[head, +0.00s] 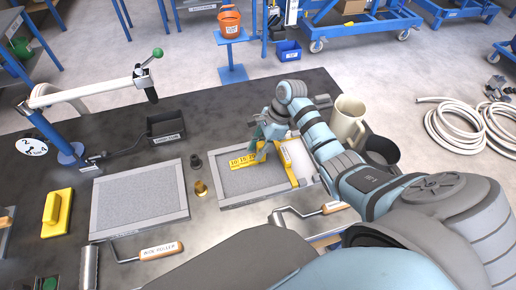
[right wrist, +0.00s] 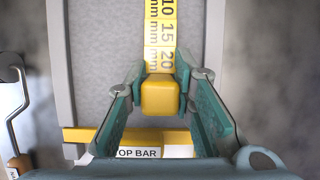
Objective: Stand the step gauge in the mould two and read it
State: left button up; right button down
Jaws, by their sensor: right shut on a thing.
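My right gripper (head: 262,140) is over the right-hand mould (head: 228,203), a grey frame filled with pale grey material. It is shut on the yellow step gauge (head: 242,161), whose steps read 10, 15 and 20 mm. In the right wrist view the fingers (right wrist: 161,85) grip the gauge's plain yellow end block (right wrist: 161,97), and the marked steps (right wrist: 160,35) extend away over the grey fill. I cannot tell whether the gauge touches the fill. A second, similar mould (head: 98,208) lies to the left. My left gripper is not in view.
A yellow stop bar (right wrist: 180,137) lies across the right mould near its right side. Small brass and dark pieces (head: 200,188) stand between the moulds. A beige jug (head: 346,118) and dark pot (head: 381,151) stand right. Rollers lie in front; a black tray (head: 166,127) sits behind.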

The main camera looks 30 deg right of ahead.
jog(key=shift+f, duration=0.2)
jog(key=c, duration=1.3)
grip_release()
jog(key=v, duration=1.2)
jog(key=shift+w+a, duration=0.1)
jog(key=shift+w, duration=0.05)
